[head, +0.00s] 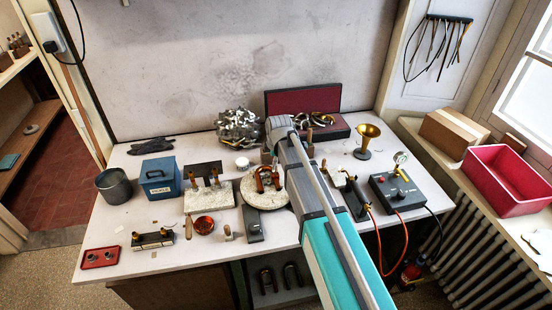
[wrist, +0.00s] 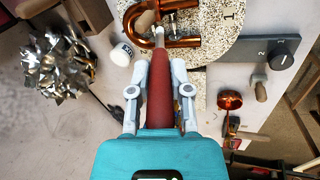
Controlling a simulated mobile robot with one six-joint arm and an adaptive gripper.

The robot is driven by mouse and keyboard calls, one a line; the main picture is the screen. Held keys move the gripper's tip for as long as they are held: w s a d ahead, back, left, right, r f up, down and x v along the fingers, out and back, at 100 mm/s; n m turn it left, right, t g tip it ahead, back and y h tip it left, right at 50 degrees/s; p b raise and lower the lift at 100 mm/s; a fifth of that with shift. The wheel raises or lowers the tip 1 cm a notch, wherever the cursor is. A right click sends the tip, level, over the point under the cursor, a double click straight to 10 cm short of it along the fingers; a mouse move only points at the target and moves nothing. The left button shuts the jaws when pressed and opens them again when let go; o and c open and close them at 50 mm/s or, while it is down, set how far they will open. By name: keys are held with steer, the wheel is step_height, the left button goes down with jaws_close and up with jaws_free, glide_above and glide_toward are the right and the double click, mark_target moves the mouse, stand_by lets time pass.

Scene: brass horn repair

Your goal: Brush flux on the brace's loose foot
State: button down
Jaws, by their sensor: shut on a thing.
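My gripper (wrist: 160,68) is shut on the thick red handle of a brush (wrist: 160,92), which points up the wrist view. The brush's pale, narrow tip lies over or against the copper-coloured bent tubing (wrist: 184,41); I cannot tell whether it touches. The tubing rests on a round speckled board (wrist: 222,32) and shows in the head view (head: 261,176) too. The brace and its loose foot cannot be made out clearly. A small white jar (wrist: 122,54) stands left of the brush tip; it also shows in the head view (head: 242,162). In the head view my arm hides the gripper.
A heap of crumpled silvery metal (head: 238,128) is at the back. A blue box (head: 158,180) and a grey pot (head: 113,186) stand at the left. A grey control box (head: 398,190) with hoses and a brass bell (head: 367,138) are at the right.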

steer(key=shift+f+b, duration=1.7)
steer(key=shift+f, duration=0.35)
steer(key=shift+f+b, duration=0.4)
steer(key=shift+b, duration=0.05)
steer(key=shift+r, duration=0.1)
step_height(320, 180, up, 9)
steer(key=p, duration=0.9)
steer(key=shift+f, duration=0.2)
stand_by(0.6)
